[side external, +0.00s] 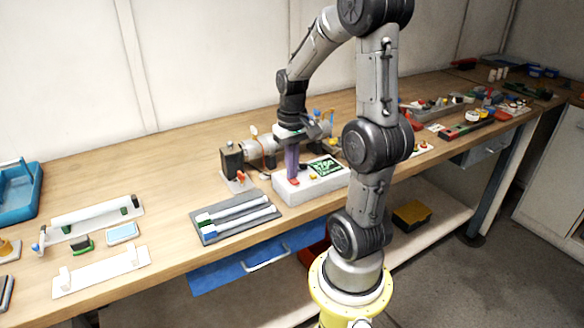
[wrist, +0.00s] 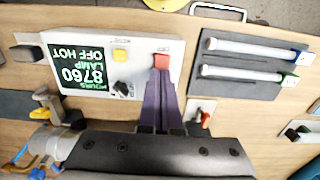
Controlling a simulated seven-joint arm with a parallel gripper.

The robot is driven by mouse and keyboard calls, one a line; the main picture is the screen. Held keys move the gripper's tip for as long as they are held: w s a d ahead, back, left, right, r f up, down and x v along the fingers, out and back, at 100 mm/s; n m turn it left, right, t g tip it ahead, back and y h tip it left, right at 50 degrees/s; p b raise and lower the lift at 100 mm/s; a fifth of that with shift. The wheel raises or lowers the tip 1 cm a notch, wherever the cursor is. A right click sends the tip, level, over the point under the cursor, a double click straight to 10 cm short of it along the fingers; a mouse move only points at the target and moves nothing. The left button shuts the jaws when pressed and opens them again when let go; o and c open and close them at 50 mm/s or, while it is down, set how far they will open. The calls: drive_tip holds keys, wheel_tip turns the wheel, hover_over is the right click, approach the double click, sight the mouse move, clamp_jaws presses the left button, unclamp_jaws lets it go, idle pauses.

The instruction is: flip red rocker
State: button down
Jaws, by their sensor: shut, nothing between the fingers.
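The red rocker (wrist: 162,62) is on the face of a white control box (wrist: 140,45), near the end by the tubes. It also shows in the side view (side external: 295,183), just under my fingertips. My gripper (wrist: 161,76), with purple fingers, is shut and empty, its tips right at the rocker's edge. I cannot tell whether they touch it. In the side view my gripper (side external: 293,179) points down at the box. The box also carries a dark display (wrist: 83,75) with green text reading "8760", "LAMP" and "OFF HOT", a yellow button (wrist: 120,56) and a black knob (wrist: 122,88).
A grey tray (side external: 205,237) with white tubes lies beside the box. A small red-handled part (wrist: 200,117) is close to my fingers. A metal cylinder assembly (side external: 240,155) stands behind the box. Bench space left of the tray is partly clear.

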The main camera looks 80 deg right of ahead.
drive_tip(key=shift+f, duration=0.2)
idle(0.3)
drive_tip(key=shift+s+a, duration=0.1)
drive_tip(key=shift+s+a+r+g+y, duration=0.1)
drive_tip(key=shift+s+a+g+y, duration=0.2)
drive_tip(key=shift+s+a, duration=0.2)
idle(0.3)
drive_tip(key=shift+r, duration=0.3)
wheel_tip(320, 180, up, 13)
drive_tip(key=s+a, duration=0.1)
drive_tip(key=shift+s+a+r, duration=0.15)
drive_tip(key=shift+s+a, duration=0.25)
